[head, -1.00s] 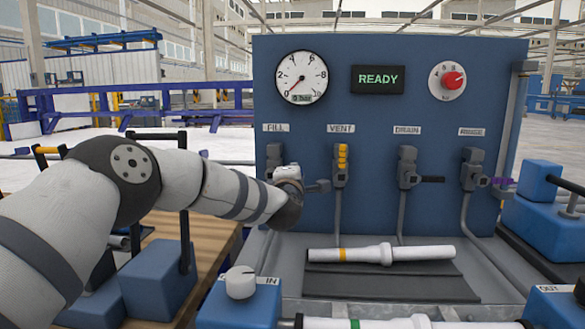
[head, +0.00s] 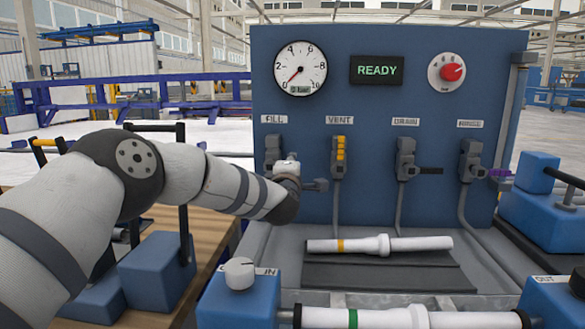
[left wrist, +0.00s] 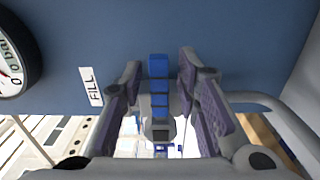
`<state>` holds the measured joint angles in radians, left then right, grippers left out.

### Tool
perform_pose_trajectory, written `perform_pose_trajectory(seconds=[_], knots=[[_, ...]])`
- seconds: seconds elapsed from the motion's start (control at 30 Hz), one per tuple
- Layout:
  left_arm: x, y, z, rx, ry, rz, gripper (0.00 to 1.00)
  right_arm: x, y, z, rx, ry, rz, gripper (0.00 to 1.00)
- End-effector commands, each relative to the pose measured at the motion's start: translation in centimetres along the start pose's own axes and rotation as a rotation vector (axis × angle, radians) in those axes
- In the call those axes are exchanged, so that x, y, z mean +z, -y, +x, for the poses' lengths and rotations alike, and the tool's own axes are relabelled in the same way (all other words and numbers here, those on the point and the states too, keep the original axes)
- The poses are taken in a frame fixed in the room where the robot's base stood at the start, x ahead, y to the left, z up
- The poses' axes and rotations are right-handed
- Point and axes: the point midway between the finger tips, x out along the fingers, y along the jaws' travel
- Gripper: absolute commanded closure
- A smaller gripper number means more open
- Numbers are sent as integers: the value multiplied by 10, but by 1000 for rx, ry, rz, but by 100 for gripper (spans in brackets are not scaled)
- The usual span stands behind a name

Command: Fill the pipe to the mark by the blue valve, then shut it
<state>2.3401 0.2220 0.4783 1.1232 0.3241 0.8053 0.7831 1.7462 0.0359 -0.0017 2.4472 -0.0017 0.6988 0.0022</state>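The fill valve's blue handle (left wrist: 158,85) stands between my left fingers in the left wrist view, beside the FILL label (left wrist: 91,86). My left gripper (left wrist: 162,100) is open, with a finger on each side of the handle and gaps showing. In the head view my left arm's wrist hides most of the fill valve (head: 273,148). The round gauge (head: 300,70) has its red needle near 0. A white pipe with a green band (head: 385,319) lies between the IN block (head: 240,305) and the OUT block. My right gripper is not in view.
The yellow vent handle (head: 340,150), black drain handle (head: 431,171) and purple-handled valve (head: 499,173) are to the right. A yellow-banded white pipe (head: 415,243) lies on the dark tray. The display (head: 377,70) reads READY. A red knob (head: 452,72) is at upper right.

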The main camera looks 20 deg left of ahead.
Motion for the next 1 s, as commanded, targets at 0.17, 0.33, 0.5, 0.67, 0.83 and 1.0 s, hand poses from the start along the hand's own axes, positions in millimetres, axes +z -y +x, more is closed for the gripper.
perform_pose_trajectory(seconds=[0.17,0.33,0.5,0.67,0.83,1.0], knots=[[1,0,0,-1,1,-2,68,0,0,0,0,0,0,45],[1,0,-5,-3,2,-3,68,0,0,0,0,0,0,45],[1,0,-37,-4,4,-3,68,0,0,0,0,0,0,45],[1,0,-78,-2,3,-4,68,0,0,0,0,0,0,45],[1,0,-110,-2,2,-3,68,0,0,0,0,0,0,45],[0,0,-121,0,1,-2,68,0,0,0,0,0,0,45]])
